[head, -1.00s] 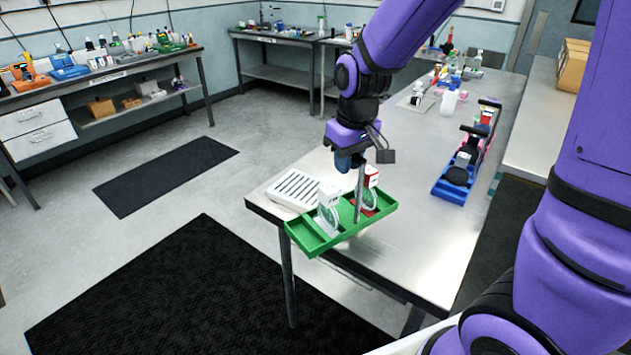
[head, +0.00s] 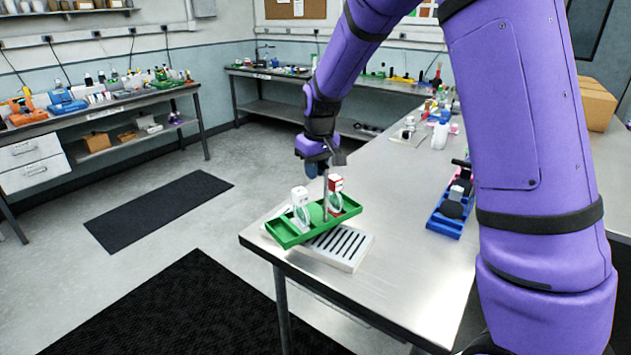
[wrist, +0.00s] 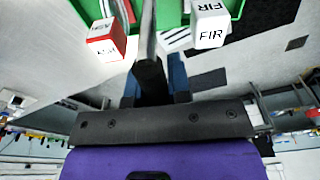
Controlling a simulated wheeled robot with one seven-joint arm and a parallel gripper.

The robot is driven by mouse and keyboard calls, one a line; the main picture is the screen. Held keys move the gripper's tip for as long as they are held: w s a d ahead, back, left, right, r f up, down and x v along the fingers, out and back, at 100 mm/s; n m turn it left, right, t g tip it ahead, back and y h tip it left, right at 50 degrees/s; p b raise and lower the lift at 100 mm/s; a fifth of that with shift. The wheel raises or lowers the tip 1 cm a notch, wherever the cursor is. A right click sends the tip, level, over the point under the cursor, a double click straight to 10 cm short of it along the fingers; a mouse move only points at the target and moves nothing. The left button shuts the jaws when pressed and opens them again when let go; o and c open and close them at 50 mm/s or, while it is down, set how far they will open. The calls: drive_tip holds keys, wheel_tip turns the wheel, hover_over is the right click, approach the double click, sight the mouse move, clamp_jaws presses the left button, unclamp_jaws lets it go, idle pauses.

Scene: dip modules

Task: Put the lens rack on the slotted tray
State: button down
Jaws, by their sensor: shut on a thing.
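The lens rack is a long green tray (head: 288,238) with a tall grey post rising from its middle. It carries a white box (head: 300,200) and a red-and-white box (head: 336,190). My gripper (head: 317,172) is shut on the post, with the rack hanging below it. The slotted tray (head: 345,258) is pale, flat and dark-slotted, at the table's near left corner. The rack covers its left and back part in the head view; the gap between them is hard to judge. The wrist view shows the rack's green edge (wrist: 165,14) beyond my fingers (wrist: 153,80).
The metal table (head: 395,225) is clear to the right of the slotted tray. A blue tray (head: 446,222) with dark items stands farther right. Bottles and small items (head: 438,130) stand at the table's far end. The table's left edge is close to the rack.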

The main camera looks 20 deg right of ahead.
drive_tip(key=shift+f, duration=1.9)
drive_tip(key=c, duration=1.1)
unclamp_jaws()
drive_tip(key=shift+o, duration=0.2)
